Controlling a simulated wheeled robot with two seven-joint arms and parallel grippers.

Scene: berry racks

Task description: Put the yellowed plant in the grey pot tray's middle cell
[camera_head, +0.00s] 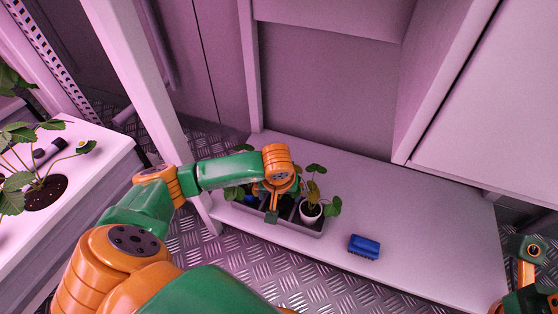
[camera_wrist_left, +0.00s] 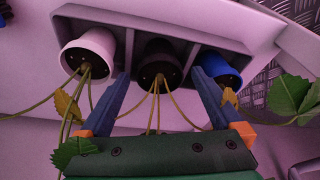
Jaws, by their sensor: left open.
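The grey pot tray (camera_head: 312,233) lies on the low pale shelf, and its rim shows in the left wrist view (camera_wrist_left: 135,20). A dark pot (camera_wrist_left: 160,62) is in its middle cell, between a white pot (camera_wrist_left: 88,52) and a blue pot (camera_wrist_left: 219,70). Yellow leaves (camera_wrist_left: 67,106) hang near my fingers; they seem to go with the dark pot's stems, but I cannot be sure. My left gripper (camera_head: 274,207) is open, its fingers (camera_wrist_left: 161,78) on either side of the dark pot. My right gripper (camera_head: 527,250) is at the right edge; its jaws are unclear.
A blue brush-like block (camera_head: 364,247) lies on the shelf right of the tray. The shelf (camera_head: 430,230) is clear further right. A white planter (camera_head: 85,195) with a leafy plant is at the far left.

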